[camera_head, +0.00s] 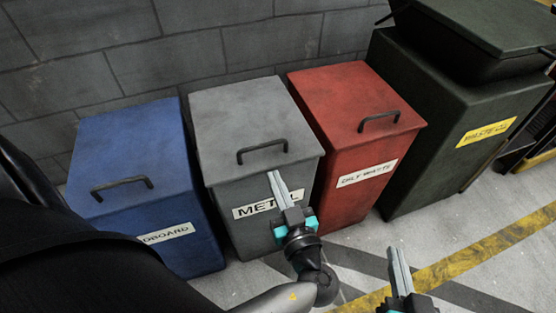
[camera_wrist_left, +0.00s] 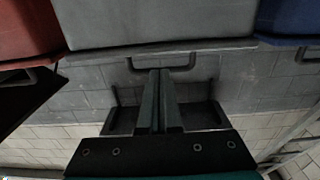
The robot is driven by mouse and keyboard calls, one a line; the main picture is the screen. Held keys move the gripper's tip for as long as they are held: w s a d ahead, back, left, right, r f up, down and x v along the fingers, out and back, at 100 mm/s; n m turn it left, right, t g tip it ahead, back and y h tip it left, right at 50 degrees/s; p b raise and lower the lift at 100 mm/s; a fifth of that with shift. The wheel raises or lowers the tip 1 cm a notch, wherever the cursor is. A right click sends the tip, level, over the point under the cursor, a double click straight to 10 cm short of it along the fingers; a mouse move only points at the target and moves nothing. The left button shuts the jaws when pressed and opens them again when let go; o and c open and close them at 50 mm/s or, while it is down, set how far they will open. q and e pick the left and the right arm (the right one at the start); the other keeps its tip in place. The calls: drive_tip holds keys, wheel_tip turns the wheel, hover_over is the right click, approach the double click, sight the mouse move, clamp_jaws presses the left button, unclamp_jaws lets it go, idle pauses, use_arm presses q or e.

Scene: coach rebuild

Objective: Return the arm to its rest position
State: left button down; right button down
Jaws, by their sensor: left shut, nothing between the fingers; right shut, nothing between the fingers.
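My left gripper (camera_head: 273,176) is shut and empty in the head view. It points up the picture, in front of the grey metal bin (camera_head: 235,110), and its fingers cover part of the METAL label (camera_head: 248,210). The fingertips show just below the bin's dark lid handle (camera_head: 262,148); I cannot tell the gap. In the left wrist view the shut fingers (camera_wrist_left: 158,75) reach towards the handle (camera_wrist_left: 180,67) on the grey bin (camera_wrist_left: 160,20). My right gripper (camera_head: 394,252) is shut and empty at the bottom of the head view, over the floor.
A blue cardboard bin (camera_head: 125,145) stands left of the grey bin, a red bin (camera_head: 345,95) right of it, their lids shut. A large dark waste container (camera_head: 425,130) stands further right. A grey block wall (camera_head: 170,40) is behind. Floor with yellow stripes (camera_head: 480,250) is clear in front.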

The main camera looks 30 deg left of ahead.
use_arm(q)
drive_tip(key=shift+s+d+f, duration=0.1)
drive_tip(key=shift+f, duration=0.05)
